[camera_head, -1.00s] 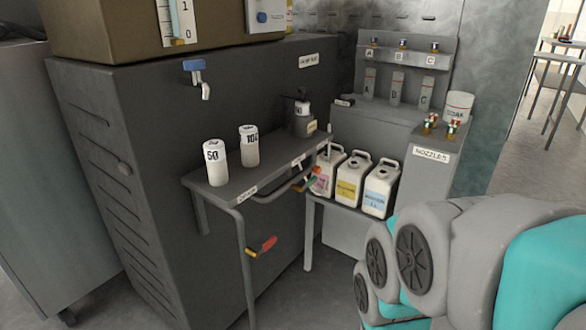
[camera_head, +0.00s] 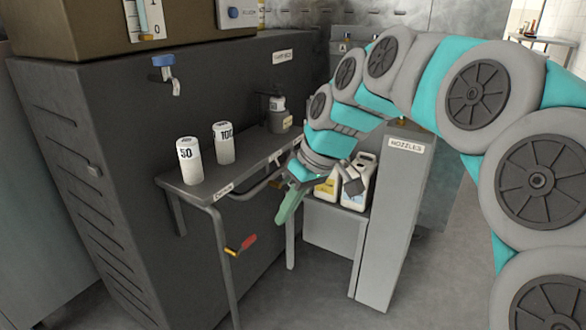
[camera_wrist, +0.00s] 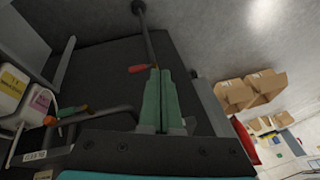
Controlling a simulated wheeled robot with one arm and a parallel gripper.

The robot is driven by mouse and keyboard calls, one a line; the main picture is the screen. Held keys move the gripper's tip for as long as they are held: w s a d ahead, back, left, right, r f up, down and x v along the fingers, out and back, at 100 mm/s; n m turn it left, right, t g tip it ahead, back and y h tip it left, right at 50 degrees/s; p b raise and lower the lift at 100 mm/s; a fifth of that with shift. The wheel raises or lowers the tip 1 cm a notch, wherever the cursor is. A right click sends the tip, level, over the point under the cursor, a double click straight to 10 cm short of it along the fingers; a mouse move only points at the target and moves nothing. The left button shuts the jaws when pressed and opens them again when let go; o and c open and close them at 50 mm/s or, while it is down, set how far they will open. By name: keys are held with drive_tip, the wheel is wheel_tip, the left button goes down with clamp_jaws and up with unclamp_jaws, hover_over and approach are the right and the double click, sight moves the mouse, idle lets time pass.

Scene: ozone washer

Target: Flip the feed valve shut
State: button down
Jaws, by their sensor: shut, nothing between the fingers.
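A red-orange handle (camera_wrist: 138,68), likely the same one, is just left of the fingertips in the wrist view. My gripper (camera_head: 281,219) has green fingers, shut and empty, pointing down to the right of the red handle, with a visible gap. The shut fingers also show in the wrist view (camera_wrist: 160,74). A blue-handled tap (camera_head: 165,64) is on the dark cabinet. No label shows which valve is the feed valve.
The shelf (camera_head: 205,193) carries white bottles marked 50 (camera_head: 189,162) and 100 (camera_head: 224,144). White jugs (camera_head: 356,188) stand behind my gripper, beside the nozzle stand (camera_head: 392,220). A pipe (camera_head: 262,189) runs along the shelf front. Open floor lies in front.

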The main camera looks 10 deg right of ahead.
drive_tip(key=w+d+r+n+t, duration=0.1)
drive_tip(key=w+d, duration=0.3)
drive_tip(key=w, duration=0.3)
drive_tip(key=w+d+r+n+t+y, duration=0.1)
drive_tip(key=w+d+r+t, duration=0.1)
drive_tip(key=w+d, duration=0.2)
drive_tip(key=w+d+r+t+y+b, duration=0.1)
drive_tip(key=w+d, duration=0.3)
drive_tip(key=w, duration=0.6)
drive_tip(key=shift+w+r+n, duration=0.15)
drive_tip(key=shift+r+n, duration=0.25)
drive_tip(key=shift+r, duration=0.35)
drive_tip(key=s+d+f+x, duration=0.1)
drive_tip(key=x, duration=1.1)
drive_tip(key=shift+f+p, duration=0.35)
drive_tip(key=shift+f, duration=0.3)
drive_tip(key=shift+f, duration=0.1)
